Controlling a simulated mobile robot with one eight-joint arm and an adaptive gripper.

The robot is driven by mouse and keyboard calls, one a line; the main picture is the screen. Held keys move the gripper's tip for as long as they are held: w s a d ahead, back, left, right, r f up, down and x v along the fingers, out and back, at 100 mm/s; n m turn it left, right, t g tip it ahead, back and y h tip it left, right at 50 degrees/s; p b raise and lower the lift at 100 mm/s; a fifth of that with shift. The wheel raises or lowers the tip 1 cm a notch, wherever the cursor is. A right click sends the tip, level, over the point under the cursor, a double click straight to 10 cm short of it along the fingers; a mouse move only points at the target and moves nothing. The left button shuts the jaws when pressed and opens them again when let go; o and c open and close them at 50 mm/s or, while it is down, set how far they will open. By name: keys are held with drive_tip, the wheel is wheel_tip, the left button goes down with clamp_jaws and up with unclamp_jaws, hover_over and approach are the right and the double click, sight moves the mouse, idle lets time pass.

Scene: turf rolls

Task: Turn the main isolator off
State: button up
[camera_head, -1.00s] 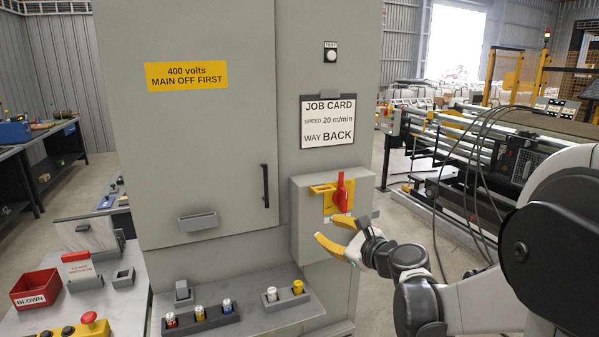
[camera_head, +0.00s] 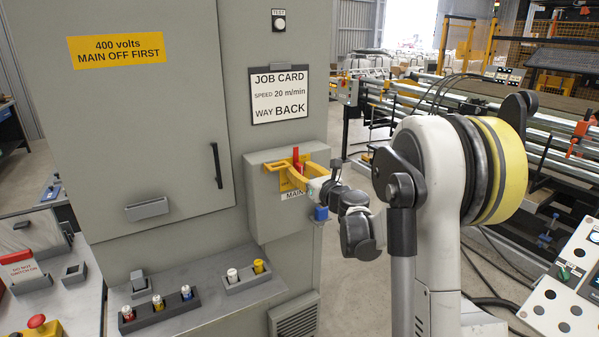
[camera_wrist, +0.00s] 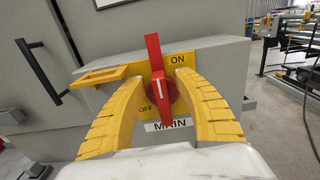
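The main isolator is a red rotary handle (camera_wrist: 159,86) on a yellow plate (camera_wrist: 180,60) marked ON at the upper right and OFF at the lower left, with a MAIN label below. In the wrist view the handle stands nearly upright, leaning slightly left at its top. My gripper (camera_wrist: 157,92) has its yellow fingers apart, one on each side of the handle; I cannot tell whether they touch it. In the head view my gripper (camera_head: 299,175) is at the isolator box (camera_head: 262,205), and only the top of the red handle (camera_head: 296,155) shows above the fingers.
A yellow hasp (camera_wrist: 101,78) sticks out left of the handle. The grey cabinet door (camera_head: 150,130) with a black pull handle is further left. Fuse holders (camera_head: 160,312) stand on the ledge below. A job card (camera_head: 280,94) hangs above the box.

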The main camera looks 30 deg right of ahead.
drive_tip(key=shift+w, duration=0.25)
clamp_jaws()
